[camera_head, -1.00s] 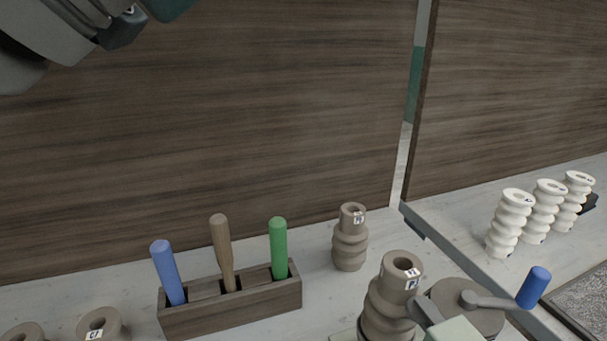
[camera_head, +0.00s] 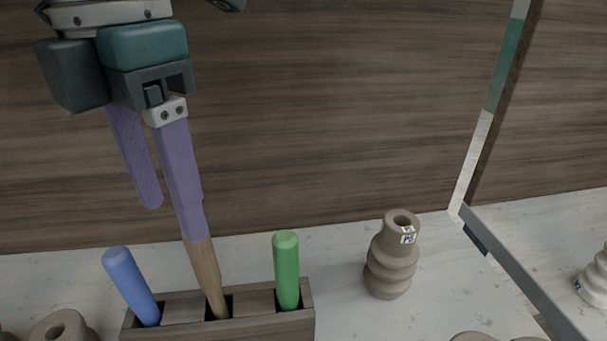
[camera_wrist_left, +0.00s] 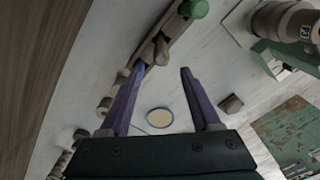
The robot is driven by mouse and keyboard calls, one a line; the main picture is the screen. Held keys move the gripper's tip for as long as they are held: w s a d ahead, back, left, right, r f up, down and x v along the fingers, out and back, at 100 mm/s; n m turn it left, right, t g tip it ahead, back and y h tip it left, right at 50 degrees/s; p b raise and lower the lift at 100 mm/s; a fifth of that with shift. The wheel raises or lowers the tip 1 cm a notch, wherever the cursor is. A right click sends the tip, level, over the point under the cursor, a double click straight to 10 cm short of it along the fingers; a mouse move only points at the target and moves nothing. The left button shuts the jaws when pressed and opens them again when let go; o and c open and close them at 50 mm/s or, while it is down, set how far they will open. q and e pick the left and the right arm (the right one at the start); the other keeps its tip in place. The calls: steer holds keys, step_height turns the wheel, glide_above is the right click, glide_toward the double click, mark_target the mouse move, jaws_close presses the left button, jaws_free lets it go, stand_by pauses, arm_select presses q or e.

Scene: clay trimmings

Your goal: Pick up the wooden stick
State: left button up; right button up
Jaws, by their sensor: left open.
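The wooden stick (camera_head: 208,280) stands upright, slightly tilted, in the middle slot of a dark wooden rack (camera_head: 285,325). My left gripper (camera_head: 172,222), with purple fingers, is open and points down above the rack. Its right finger overlaps the upper part of the stick in the head view and hides its top. Whether the finger touches the stick, I cannot tell. In the left wrist view the stick (camera_wrist_left: 160,50) shows beyond the open fingertips, between their lines. My right gripper is not in view.
A blue handle (camera_head: 131,285) stands left of the stick and a green handle (camera_head: 286,270) right of it, in the same rack. A ribbed clay piece (camera_head: 390,262) stands further right. Another clay piece (camera_head: 62,328) is at the lower left. A wooden panel (camera_head: 330,120) rises behind.

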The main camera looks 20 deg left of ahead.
arm_select(q)
steer(key=f, duration=0.2)
glide_above(214, 292)
steer(key=a, duration=0.1)
steer(key=f, duration=0.4)
steer(key=shift+w+f, duration=0.35)
steer(key=shift+f, duration=0.05)
steer(key=shift+c, duration=0.2)
jaws_close()
